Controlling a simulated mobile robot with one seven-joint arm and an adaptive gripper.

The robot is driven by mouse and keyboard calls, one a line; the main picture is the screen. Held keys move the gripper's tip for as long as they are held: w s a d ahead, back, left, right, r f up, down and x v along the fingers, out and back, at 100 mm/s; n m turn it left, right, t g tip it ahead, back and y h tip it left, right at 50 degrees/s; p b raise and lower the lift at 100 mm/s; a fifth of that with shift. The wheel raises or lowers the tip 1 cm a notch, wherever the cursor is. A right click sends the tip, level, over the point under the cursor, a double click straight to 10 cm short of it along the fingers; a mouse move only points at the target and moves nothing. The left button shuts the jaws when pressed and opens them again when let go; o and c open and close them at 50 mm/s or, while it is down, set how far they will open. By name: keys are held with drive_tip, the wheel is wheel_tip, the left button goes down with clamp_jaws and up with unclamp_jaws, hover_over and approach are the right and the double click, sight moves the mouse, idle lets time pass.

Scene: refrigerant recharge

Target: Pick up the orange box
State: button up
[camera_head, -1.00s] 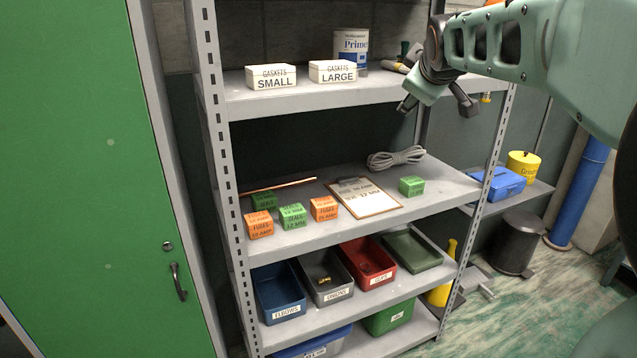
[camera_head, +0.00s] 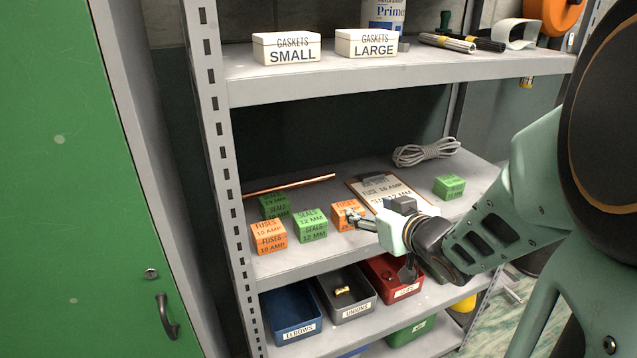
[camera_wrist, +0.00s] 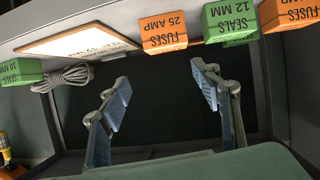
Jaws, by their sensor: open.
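Two orange boxes stand on the middle shelf. One orange FUSES box (camera_head: 268,236) is at the left front. The other orange box (camera_head: 344,212) is at the middle, partly hidden by my gripper (camera_head: 356,218). In the wrist view, which is upside down, this second orange box (camera_wrist: 163,35) reads FUSES 25 AMP, and the first orange box (camera_wrist: 290,12) is at the upper right. My gripper (camera_wrist: 161,76) is open and empty, its fingers spread. The 25 AMP box lies beyond the fingertips, apart from them and not between them.
A clipboard (camera_head: 366,188), another green box (camera_head: 449,187), a coiled rope (camera_head: 426,151) and a copper rod (camera_head: 290,186) share the shelf. The upper shelf (camera_head: 400,72) overhangs. Bins (camera_head: 292,312) sit below.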

drive_tip(key=shift+a+f, duration=0.7)
drive_tip(key=shift+a, duration=0.05)
drive_tip(key=b+x, duration=0.1)
drive_tip(key=x, duration=0.2)
drive_tip(key=shift+w+a+f, duration=0.15)
drive_tip(key=shift+w+f, duration=0.05)
drive_tip(key=shift+w, duration=0.05)
drive_tip(key=shift+w+a+f+y+b, duration=0.1)
drive_tip(key=shift+w+y+b, duration=0.2)
drive_tip(key=shift+w, duration=0.05)
drive_tip(key=x, duration=0.1)
drive_tip(key=b+x, duration=0.1)
drive_tip(key=x, duration=0.1)
drive_tip(key=f+x, duration=0.1)
drive_tip(key=x, duration=0.1)
drive_tip(key=shift+w+d+f, duration=0.1)
drive_tip(key=shift+d+f, duration=0.05)
drive_tip(key=shift+d, duration=0.1)
drive_tip(key=shift+c, duration=0.4)
drive_tip(key=c, duration=0.9)
drive_tip(key=shift+r, duration=0.2)
